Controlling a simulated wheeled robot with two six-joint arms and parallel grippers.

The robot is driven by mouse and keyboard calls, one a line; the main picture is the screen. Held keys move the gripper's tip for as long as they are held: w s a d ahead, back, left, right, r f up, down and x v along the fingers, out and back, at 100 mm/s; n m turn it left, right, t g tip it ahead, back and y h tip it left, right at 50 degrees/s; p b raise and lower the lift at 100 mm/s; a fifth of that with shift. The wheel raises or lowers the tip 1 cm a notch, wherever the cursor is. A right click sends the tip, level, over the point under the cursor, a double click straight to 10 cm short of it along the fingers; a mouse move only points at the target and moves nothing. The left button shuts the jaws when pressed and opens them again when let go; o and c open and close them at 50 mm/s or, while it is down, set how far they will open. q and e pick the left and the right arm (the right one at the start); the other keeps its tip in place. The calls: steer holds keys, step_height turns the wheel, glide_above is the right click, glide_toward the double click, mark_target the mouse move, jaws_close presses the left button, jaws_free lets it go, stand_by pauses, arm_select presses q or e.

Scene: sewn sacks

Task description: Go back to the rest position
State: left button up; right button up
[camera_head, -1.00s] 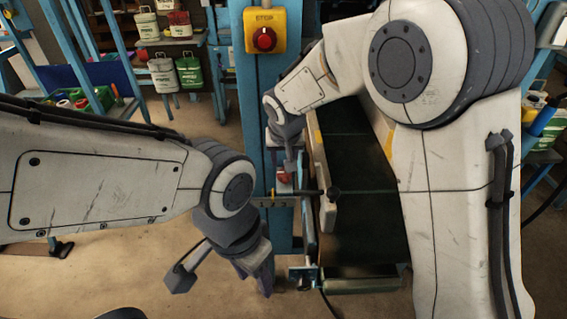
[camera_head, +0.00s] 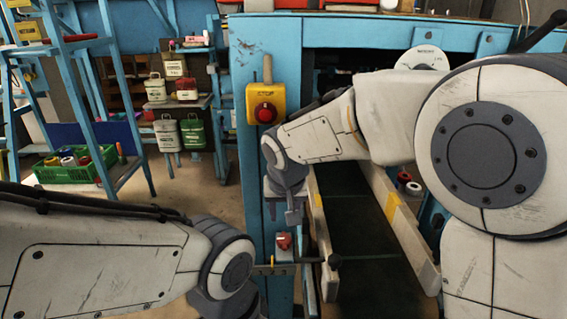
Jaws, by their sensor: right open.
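My right arm comes in from the right, and its gripper (camera_head: 291,211) points down in front of the blue post, above a small red knob. It is open, and I see nothing between its fingers. My left arm comes in low from the left. Its wrist is at the bottom edge of the view, and its gripper fingers are cut off below the picture. No sack shows in either gripper.
The blue post (camera_head: 247,150) carries a yellow stop box (camera_head: 265,104) with a red button. A dark conveyor belt (camera_head: 358,235) runs beside it under a blue frame. The floor between is clear.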

steer(key=s+d+n+g+p, duration=0.2)
steer(key=s+n, duration=0.1)
steer(key=s, duration=1.1)
steer(key=s+d+r+n+g+p, duration=0.1)
steer(key=s+d+n+g+p, duration=0.1)
steer(key=s, duration=1.1)
steer(key=shift+s+d+n+y+p, duration=0.25)
steer(key=shift+s+n+y+p, duration=0.2)
steer(key=shift+n, duration=0.45)
